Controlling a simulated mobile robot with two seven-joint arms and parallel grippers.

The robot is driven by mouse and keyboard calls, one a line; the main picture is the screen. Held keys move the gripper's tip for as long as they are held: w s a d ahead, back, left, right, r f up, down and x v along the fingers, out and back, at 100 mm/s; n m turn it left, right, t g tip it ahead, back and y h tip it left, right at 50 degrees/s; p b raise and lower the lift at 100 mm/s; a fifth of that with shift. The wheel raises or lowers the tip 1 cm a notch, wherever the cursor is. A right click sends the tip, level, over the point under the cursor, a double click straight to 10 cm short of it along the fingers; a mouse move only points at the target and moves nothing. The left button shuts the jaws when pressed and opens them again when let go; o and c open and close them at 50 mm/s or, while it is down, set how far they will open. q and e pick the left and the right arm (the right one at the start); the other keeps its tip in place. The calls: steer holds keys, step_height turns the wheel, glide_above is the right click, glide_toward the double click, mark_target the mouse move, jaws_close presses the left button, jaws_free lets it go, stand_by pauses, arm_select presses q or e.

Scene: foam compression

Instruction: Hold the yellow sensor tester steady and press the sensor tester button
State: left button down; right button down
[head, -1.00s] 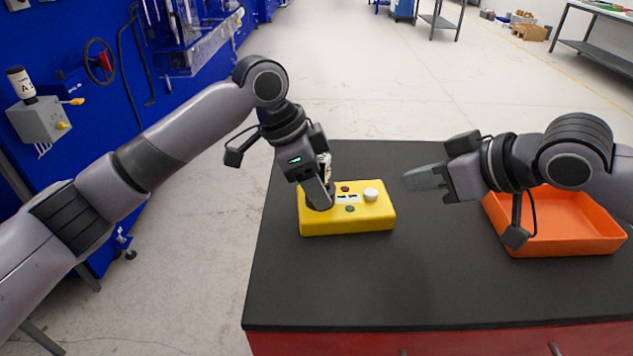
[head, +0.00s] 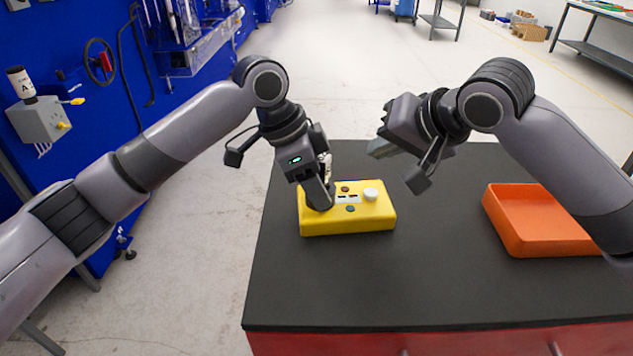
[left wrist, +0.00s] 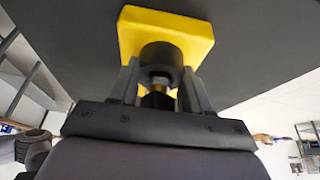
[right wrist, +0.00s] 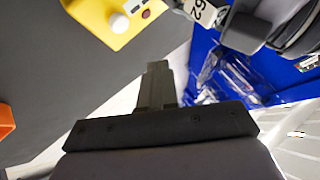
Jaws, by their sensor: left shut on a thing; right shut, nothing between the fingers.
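The yellow sensor tester (head: 345,222) lies on the dark table in the head view, with a white round knob (head: 371,194), a small dark red button (head: 345,189), a small dark round button (head: 350,208) and a pale label panel. My left gripper (head: 325,190) is at the tester's left end, shut on a dark cylindrical part with a brass-coloured piece (left wrist: 158,88); the fingers partly hide it. My right gripper (head: 378,148) is shut and empty, above and behind the tester. In the right wrist view, the closed fingertips (right wrist: 158,68) point past the tester (right wrist: 95,15).
An orange tray (head: 535,245) stands on the right of the dark tabletop (head: 430,285), partly behind my right arm. The tabletop between tester and tray is clear. A blue tool wall (head: 70,50) stands at the left, beyond the floor.

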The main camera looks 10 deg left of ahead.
mark_target(376, 195)
arm_select(q)
steer(key=shift+r, duration=0.1)
arm_select(e)
steer(key=shift+f, duration=3.1)
steer(key=shift+f, duration=0.15)
steer(key=shift+f, duration=0.25)
steer(key=shift+r, duration=0.4)
steer(key=shift+r, duration=3.05)
